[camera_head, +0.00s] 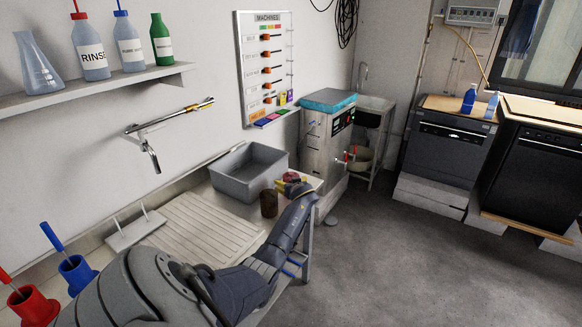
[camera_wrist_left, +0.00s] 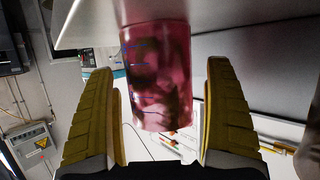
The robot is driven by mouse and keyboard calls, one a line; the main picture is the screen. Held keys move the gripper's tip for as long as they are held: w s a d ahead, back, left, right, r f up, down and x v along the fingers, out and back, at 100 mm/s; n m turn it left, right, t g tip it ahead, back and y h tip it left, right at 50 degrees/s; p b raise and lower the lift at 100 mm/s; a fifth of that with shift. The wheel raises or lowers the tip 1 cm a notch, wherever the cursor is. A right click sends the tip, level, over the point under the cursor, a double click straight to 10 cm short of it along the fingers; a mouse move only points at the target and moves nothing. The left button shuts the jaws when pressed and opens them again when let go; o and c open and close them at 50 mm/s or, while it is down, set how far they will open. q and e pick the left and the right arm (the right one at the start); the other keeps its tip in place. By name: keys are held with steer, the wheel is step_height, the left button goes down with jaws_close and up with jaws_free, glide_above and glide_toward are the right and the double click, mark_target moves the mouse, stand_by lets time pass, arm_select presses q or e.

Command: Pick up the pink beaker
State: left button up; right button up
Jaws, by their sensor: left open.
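The pink beaker (camera_wrist_left: 158,82) is see-through, with blue markings, and sits between the two fingers in the left wrist view. In the head view a small reddish patch at the counter's near right end appears to be this beaker (camera_head: 291,177), mostly hidden by my arm. My left gripper (camera_wrist_left: 163,85) is open, with yellow ribbed fingers on both sides of the beaker. A gap shows on each side, so no grip is visible. In the head view this gripper (camera_head: 295,186) is at the counter end, its fingers hard to make out. My right gripper is not seen.
A dark brown vessel (camera_head: 268,203) stands on the counter just left of the gripper. A grey basin (camera_head: 248,172) is behind it, and a ribbed draining area (camera_head: 205,228) is to the left. A metal machine (camera_head: 326,142) stands beyond. The floor at right is clear.

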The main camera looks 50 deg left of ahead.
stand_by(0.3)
arm_select(q)
steer(key=c, duration=1.1)
steer(key=shift+c, duration=0.2)
